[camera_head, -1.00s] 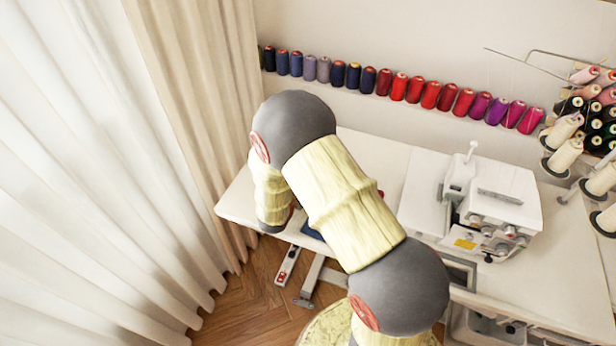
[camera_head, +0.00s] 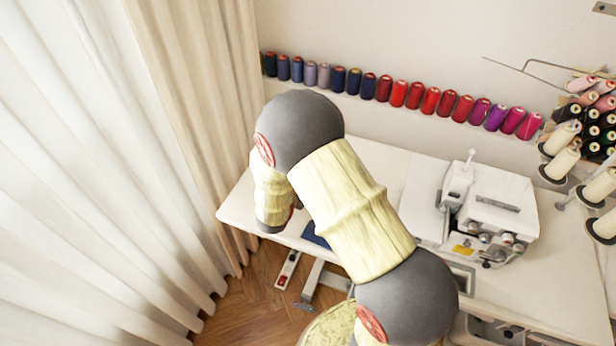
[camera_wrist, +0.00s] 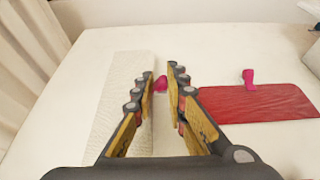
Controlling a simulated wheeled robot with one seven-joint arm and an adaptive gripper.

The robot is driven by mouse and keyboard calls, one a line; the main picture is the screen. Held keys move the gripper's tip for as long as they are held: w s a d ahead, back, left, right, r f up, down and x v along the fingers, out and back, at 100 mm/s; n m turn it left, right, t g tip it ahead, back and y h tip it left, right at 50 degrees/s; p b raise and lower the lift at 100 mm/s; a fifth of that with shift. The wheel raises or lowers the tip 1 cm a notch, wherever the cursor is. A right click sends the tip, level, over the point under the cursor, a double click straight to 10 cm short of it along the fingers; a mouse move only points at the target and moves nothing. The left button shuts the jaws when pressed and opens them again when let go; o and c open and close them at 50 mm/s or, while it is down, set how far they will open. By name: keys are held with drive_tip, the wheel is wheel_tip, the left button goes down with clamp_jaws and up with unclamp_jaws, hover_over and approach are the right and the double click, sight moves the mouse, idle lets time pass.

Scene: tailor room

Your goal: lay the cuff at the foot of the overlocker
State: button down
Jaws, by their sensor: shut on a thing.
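The white overlocker (camera_head: 492,215) stands on the right part of the white table in the head view. In the wrist view, my gripper (camera_wrist: 160,76) is shut on a small pink tab (camera_wrist: 160,84), seen between its fingertips. A pale, textured flat piece (camera_wrist: 112,100), apparently the cuff, shows beside and under the left finger, with the tab at its right edge. The fingers hide part of it, and I cannot tell whether it touches the table. In the head view my arm hides the gripper and this piece.
A red flat piece (camera_wrist: 255,104) with an upright pink tab (camera_wrist: 249,78) lies right of my gripper. A blue piece (camera_head: 314,236) shows at the table's front edge. Thread spools (camera_head: 400,93) line the wall. Curtains (camera_head: 190,120) hang left. The white table (camera_wrist: 205,48) is bare beyond the fingers.

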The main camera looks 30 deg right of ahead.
drive_tip(key=s+a+r+p, duration=0.4)
drive_tip(key=s+a+r, duration=0.45)
drive_tip(key=s, duration=0.25)
drive_tip(key=w+a+r+n+t+y, duration=0.2)
drive_tip(key=w+a+r+n+y, duration=0.1)
drive_tip(key=w, duration=0.5)
drive_tip(key=w+a+r+n+t+y, duration=0.2)
drive_tip(key=w+a+r+n+y, duration=0.1)
drive_tip(key=w+r, duration=0.3)
drive_tip(key=shift+w+a+r+n+y, duration=0.2)
drive_tip(key=shift+w+a+n+y, duration=0.25)
drive_tip(key=shift+w+a, duration=0.55)
drive_tip(key=shift+w+d, duration=0.1)
drive_tip(key=shift+r+t+p, duration=0.15)
drive_tip(key=shift+t+p, duration=0.15)
drive_tip(key=shift+p, duration=0.05)
